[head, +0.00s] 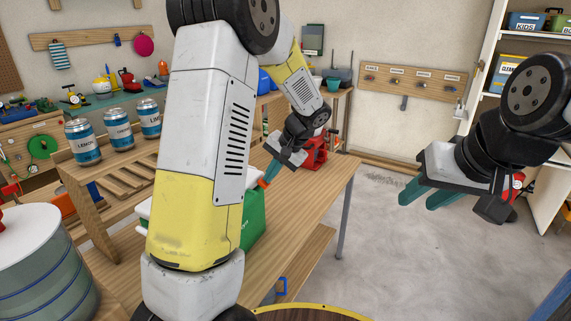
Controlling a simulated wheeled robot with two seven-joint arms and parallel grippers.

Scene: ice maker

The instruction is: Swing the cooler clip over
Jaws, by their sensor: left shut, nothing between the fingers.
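The green cooler (253,220) stands on the wooden bench, mostly hidden behind my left arm. A pale edge, apparently its lid (143,208), shows left of the arm. A small orange piece (262,184) at the cooler's upper right may be the clip; I cannot tell its position clearly. My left gripper (267,177) is shut and empty, with its teal fingertips right at the orange piece; whether they touch is unclear. My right gripper (424,200) is open and empty, over the floor to the right of the bench.
A red device (315,152) stands on the bench behind my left gripper. A large striped drum (40,265) is at the lower left. The bench top (300,205) right of the cooler is clear.

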